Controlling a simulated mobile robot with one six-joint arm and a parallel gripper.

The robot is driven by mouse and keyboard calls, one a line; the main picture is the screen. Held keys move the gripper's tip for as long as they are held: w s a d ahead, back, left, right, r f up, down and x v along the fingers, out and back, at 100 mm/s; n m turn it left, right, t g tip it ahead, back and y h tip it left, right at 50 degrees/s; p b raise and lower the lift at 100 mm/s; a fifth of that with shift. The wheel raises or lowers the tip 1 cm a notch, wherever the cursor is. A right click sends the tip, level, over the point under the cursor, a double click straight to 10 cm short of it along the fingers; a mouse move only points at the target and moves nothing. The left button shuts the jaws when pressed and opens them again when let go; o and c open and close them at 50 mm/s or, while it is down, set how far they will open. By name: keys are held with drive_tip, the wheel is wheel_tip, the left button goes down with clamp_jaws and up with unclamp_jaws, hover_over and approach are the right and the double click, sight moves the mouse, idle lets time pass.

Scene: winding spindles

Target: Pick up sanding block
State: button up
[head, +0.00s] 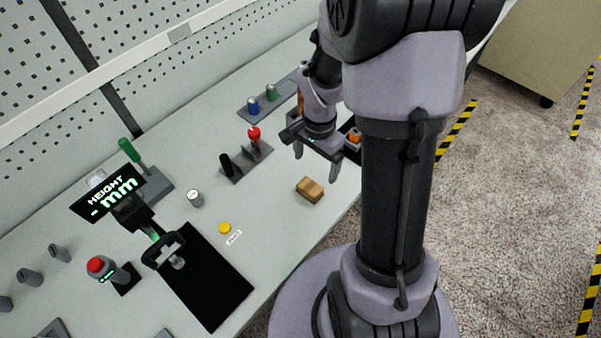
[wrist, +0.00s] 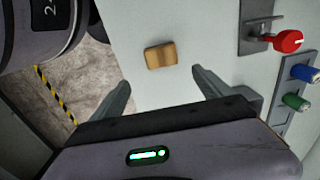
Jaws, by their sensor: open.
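The sanding block (head: 310,190) is a small tan-brown block lying on the pale grey bench near its front edge. It also shows in the wrist view (wrist: 161,55), upper middle, beyond my fingertips. My gripper (head: 318,163) is open and empty, pointing down above the bench. In the head view it is a little behind and to the right of the block. In the wrist view the two fingers are spread wide, and the block lies ahead of the gap between them, not touching either finger.
A grey plate with a red knob (head: 254,134) stands behind the block. A holder with blue (head: 253,105) and green (head: 271,92) cylinders is farther back. A yellow button (head: 225,227) and the height display (head: 108,193) are to the left. The bench immediately around the block is clear.

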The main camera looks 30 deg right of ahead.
sight(310, 186)
drive_tip(key=f+b, duration=0.1)
drive_tip(key=f, duration=0.3)
drive_tip(key=f+b, duration=0.1)
drive_tip(key=f, duration=0.2)
drive_tip(key=a+f+b, duration=0.1)
drive_tip(key=f, duration=0.3)
drive_tip(key=shift+w+f, duration=0.1)
drive_tip(key=shift+f, duration=0.2)
drive_tip(key=shift+c, duration=0.2)
drive_tip(key=c, duration=1.4)
